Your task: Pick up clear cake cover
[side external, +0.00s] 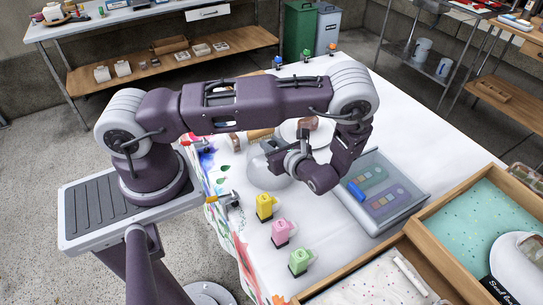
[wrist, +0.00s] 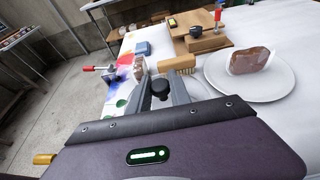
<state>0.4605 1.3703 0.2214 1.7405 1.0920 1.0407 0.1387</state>
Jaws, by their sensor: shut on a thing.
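The clear cake cover (side external: 262,174) is a see-through grey dome near the middle of the white table in the side view. My gripper (side external: 277,152) is at its top, coming from the right. In the wrist view, my gripper (wrist: 161,90) has its two fingers on either side of a dark round knob (wrist: 160,87), shut on it. The dome itself is hard to make out in the wrist view. I cannot tell whether its rim touches the table.
A white plate (wrist: 217,77) with a brown cake piece (wrist: 252,58) is close by. A clear-lidded case (side external: 408,203) and wooden trays (side external: 428,236) are on the right.

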